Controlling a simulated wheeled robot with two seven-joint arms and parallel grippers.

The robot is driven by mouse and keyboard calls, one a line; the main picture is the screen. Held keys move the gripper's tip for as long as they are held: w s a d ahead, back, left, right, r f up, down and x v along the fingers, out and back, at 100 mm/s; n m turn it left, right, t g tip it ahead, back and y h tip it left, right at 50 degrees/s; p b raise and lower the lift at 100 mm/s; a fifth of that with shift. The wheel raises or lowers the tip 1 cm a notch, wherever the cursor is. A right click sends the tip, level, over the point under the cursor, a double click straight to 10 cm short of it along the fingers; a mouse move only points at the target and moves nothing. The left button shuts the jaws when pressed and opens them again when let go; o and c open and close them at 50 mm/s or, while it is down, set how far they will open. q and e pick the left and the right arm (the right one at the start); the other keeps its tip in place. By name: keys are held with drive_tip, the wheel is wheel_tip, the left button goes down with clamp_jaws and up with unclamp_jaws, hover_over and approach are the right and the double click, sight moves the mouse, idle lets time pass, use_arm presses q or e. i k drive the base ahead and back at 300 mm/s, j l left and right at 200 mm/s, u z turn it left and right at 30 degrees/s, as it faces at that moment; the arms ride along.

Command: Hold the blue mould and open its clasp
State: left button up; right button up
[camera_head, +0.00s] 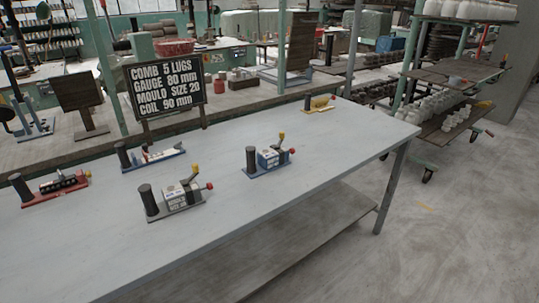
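A blue mould (268,159) stands on the grey table, right of the middle. It has a blue base, a dark upright post at its left end, a yellow-topped lever standing up and a red knob at its right end. Its clasp is too small to make out, so I cannot tell its state. Neither of my grippers is in view.
The grey table (250,215) also bears a grey mould (177,199) with printed lettering, a red device (52,188) and a yellow one (319,104). A black sign (167,89) stands behind its far edge.

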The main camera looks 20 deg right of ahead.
sight(282, 134)
drive_tip(key=i+l+u, duration=0.15)
drive_tip(key=l, duration=0.3)
drive_tip(key=i+l+u, duration=0.15)
drive_tip(key=l, duration=0.3)
drive_tip(key=i+l+u, duration=0.15)
drive_tip(key=l, duration=0.3)
drive_tip(key=i+l+u, duration=0.15)
drive_tip(key=l, duration=0.35)
drive_tip(key=i+l+u, duration=0.15)
drive_tip(key=l, duration=0.35)
drive_tip(key=k, duration=0.05)
